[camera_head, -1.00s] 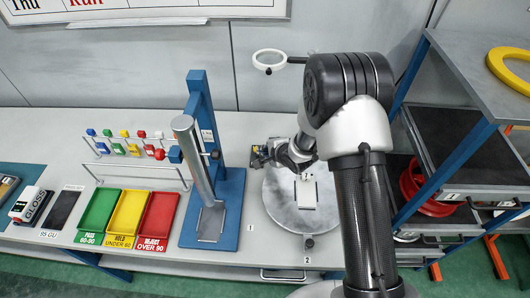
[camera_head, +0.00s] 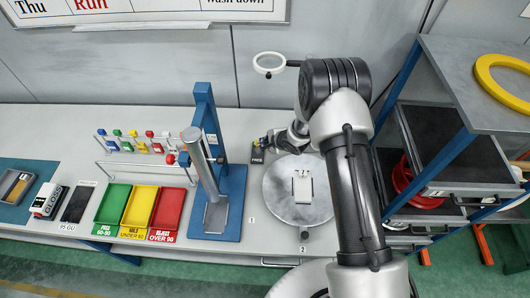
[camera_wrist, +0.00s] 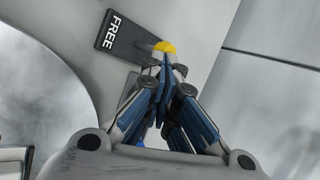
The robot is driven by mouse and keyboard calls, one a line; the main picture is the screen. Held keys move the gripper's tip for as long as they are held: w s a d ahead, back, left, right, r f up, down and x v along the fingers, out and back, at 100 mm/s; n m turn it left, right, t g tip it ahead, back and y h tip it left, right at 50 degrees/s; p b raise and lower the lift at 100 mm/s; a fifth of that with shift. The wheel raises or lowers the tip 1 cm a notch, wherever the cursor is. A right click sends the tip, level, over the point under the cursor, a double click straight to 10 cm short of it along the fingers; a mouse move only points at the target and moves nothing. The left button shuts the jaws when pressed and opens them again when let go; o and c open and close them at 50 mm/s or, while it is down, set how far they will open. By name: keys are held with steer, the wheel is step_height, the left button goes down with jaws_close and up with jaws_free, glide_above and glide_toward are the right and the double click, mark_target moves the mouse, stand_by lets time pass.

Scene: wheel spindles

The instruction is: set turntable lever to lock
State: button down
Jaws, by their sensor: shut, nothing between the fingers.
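The round grey turntable (camera_head: 275,190) lies flat on the bench, and its edge shows at the left of the wrist view (camera_wrist: 25,85). Behind it is a dark plate marked FREE (camera_wrist: 110,40), also visible in the head view (camera_head: 257,157). A yellow knob (camera_wrist: 166,47), apparently the lever's end, is beside the FREE plate. My gripper (camera_wrist: 163,62) is shut and empty, with its fingertips right at the knob; whether they touch cannot be told. A second dark plate (camera_wrist: 127,85) is partly hidden by my fingers, and its lettering is not visible.
A pale block (camera_head: 302,187) sits on the turntable. A blue stand with a metal cylinder (camera_head: 205,165) rises to the left. Green, yellow and red trays (camera_head: 139,207) lie further left. A ring magnifier (camera_head: 269,64) is behind, and a shelf rack (camera_head: 455,150) stands right.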

steer(key=shift+w+p, duration=0.65)
steer(key=shift+w, duration=0.05)
steer(key=shift+s+r+p, duration=0.15)
steer(key=shift+r+p, duration=0.7)
steer(key=shift+r, duration=0.05)
